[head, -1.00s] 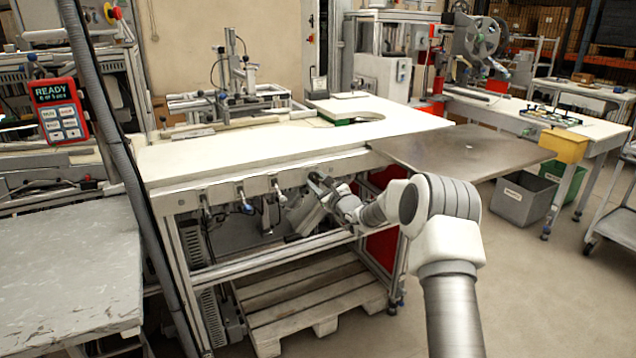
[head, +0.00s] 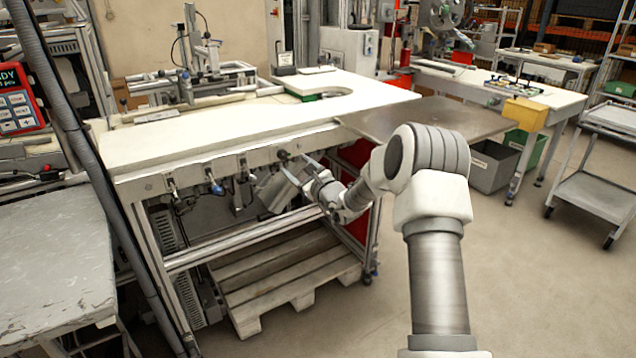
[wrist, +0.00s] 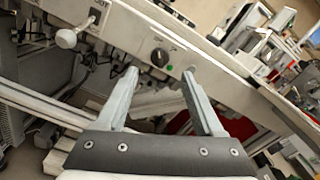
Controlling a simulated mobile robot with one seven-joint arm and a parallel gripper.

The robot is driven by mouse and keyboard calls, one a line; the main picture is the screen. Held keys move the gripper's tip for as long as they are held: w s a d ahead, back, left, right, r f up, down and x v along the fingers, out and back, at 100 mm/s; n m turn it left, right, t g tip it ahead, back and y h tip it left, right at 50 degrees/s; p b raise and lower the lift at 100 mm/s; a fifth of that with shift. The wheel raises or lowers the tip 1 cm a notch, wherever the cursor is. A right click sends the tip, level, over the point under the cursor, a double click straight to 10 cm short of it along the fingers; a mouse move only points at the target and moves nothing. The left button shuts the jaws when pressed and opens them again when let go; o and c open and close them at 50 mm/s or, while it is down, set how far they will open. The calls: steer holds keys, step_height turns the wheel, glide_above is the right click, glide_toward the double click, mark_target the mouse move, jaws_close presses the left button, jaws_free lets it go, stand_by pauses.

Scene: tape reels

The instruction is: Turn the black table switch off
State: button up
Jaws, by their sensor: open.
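The black table switch (wrist: 160,57) is a round black knob on the pale front rail of the workbench (wrist: 205,65). A small green mark shows beside it in the wrist view. It also shows in the head view as a small dark knob (head: 282,155) near the right part of the rail. My gripper (wrist: 159,74) is open and empty, its two grey fingers pointing toward the rail. The knob appears between and just beyond the fingertips; whether they touch it I cannot tell. In the head view my gripper (head: 298,166) is just in front of the rail, beside the knob.
Several levers hang along the rail, one with a blue end (head: 217,189). A wooden pallet (head: 290,285) lies under the bench. A grey metal plate (head: 440,118) extends at the right.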

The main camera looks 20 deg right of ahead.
steer(key=p+v, duration=0.1)
steer(key=v, duration=1)
steer(key=shift+s, duration=0.15)
steer(key=shift+r, duration=0.1)
